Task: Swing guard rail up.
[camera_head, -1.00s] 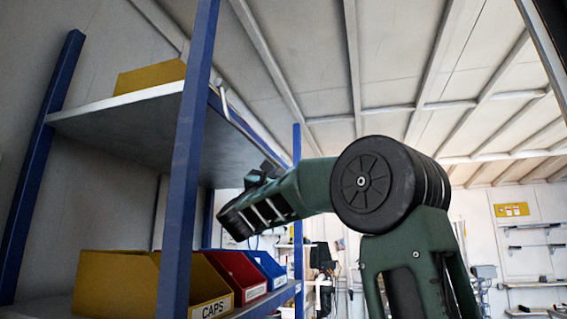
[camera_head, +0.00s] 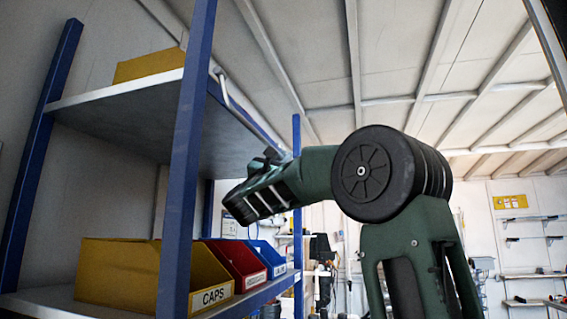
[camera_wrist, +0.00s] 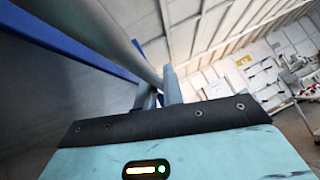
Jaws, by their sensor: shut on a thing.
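The guard rail (camera_head: 223,88) is a thin grey bar with a bent near end, running along the front edge of the upper shelf (camera_head: 120,95). In the wrist view the rail (camera_wrist: 125,40) runs from the top left down to my fingers. My gripper (camera_head: 271,157) is at the far part of the rail, just in front of the shelf edge. In the wrist view my gripper (camera_wrist: 160,90) is shut on the rail. The exact contact is partly hidden behind the gripper body.
A blue upright post (camera_head: 189,150) stands at the near shelf corner and another (camera_head: 298,200) at the far one. Yellow, red and blue bins (camera_head: 118,272) sit on the lower shelf. A yellow bin (camera_head: 150,70) is on the upper shelf. Space right of the shelf is open.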

